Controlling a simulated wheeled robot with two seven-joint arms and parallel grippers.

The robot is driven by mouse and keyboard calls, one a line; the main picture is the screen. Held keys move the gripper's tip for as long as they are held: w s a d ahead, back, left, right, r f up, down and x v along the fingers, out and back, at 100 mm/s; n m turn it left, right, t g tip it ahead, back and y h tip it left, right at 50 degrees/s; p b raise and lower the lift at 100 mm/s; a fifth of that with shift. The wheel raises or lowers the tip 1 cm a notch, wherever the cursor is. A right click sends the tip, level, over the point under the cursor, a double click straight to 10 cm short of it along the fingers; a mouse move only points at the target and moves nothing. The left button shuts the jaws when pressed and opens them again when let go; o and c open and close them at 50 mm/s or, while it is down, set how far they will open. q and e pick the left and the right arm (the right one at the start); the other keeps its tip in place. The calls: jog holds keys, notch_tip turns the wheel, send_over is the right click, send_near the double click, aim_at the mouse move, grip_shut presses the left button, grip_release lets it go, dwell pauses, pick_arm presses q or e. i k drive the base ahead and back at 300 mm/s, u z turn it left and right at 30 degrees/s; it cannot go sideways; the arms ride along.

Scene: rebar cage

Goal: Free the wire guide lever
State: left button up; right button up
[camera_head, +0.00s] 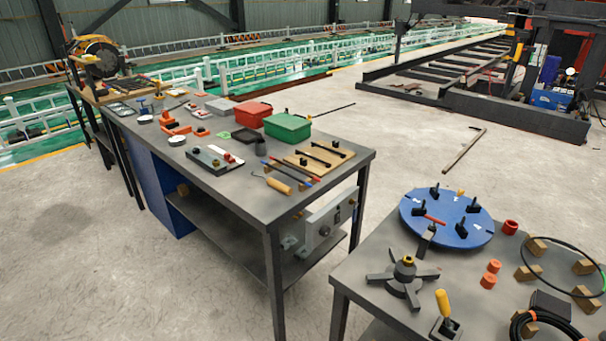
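I cannot tell for sure which part is the wire guide lever. A lever with a yellow handle (443,302) stands tilted on a small base at the near edge of the right table. Behind it is a dark multi-armed hub (403,277) with a brass-coloured top. A blue round plate (447,218) carries several black clamp-like pieces, and a short red bar (435,220) shows near its middle. Whether anything jams these parts is too small to tell. Neither of my grippers is in view.
The right table (362,304) also holds orange-red cylinders (488,281), a black ring on wooden blocks (535,246) and a black cable coil. The long left table (235,197) carries a red box (253,114), a green box (287,127) and tools. Bare floor lies between the tables.

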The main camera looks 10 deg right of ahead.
aim_at(441, 294)
jog(key=z, duration=1.4)
jog(key=k, duration=0.5)
jog(key=z, duration=0.65)
jog(key=i, duration=0.55)
jog(key=u, duration=0.45)
